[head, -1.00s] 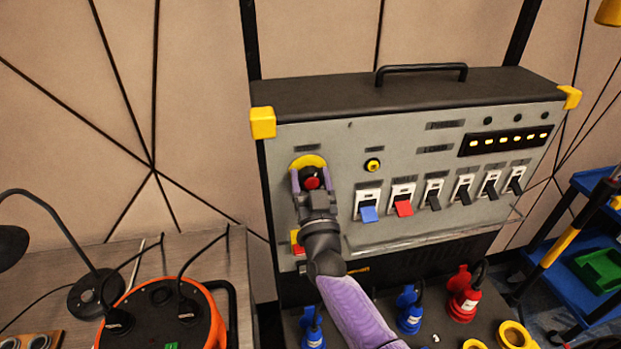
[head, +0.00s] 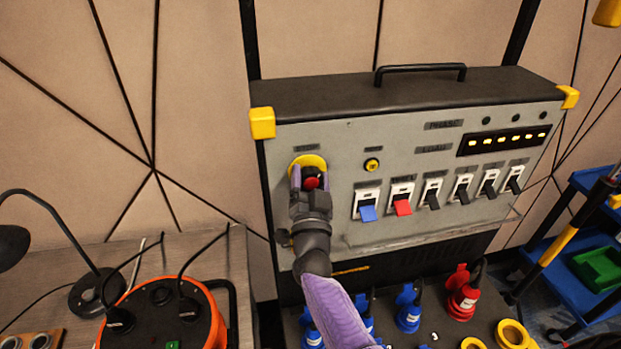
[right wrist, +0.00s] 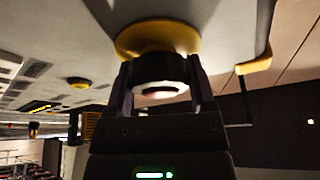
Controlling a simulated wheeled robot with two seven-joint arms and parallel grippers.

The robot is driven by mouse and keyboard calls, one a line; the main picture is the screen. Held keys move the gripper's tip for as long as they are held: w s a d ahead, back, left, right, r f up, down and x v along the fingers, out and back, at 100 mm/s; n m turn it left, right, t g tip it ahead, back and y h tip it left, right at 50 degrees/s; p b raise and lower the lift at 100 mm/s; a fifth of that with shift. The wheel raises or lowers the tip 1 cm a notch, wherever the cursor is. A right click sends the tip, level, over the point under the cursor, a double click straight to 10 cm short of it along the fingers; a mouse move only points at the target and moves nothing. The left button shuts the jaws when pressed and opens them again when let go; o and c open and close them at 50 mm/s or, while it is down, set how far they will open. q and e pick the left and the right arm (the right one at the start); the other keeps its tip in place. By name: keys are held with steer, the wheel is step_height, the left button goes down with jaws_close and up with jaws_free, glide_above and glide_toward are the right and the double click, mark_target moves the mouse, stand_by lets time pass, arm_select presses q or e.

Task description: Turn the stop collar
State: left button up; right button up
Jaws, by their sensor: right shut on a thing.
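The stop collar (right wrist: 155,70) is the dark and pale round piece around the red stop button (head: 311,183), in front of a yellow round plate (head: 308,161) at the left of the grey panel. My right gripper (head: 310,178) is shut on the collar, one finger on each side. In the right wrist view my right gripper (right wrist: 160,90) has the collar between its fingers, with the yellow plate (right wrist: 158,38) behind. The fingers and wrist hide much of the collar in the head view. My left gripper is not in view.
Right of the collar are a small yellow button (head: 372,165) and a row of switches with a blue (head: 368,213) and a red lever (head: 403,207). Blue and red plugs stand below the panel. An orange cable reel (head: 165,315) and a lamp stand on the left bench.

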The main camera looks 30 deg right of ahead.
steer(key=o, duration=1.2)
steer(key=shift+w, duration=0.1)
steer(key=shift+s+a+f, duration=0.15)
steer(key=shift+s+a, duration=0.05)
steer(key=shift+s, duration=0.25)
steer(key=p+v, duration=0.1)
steer(key=v, duration=0.8)
steer(key=shift+p, duration=0.4)
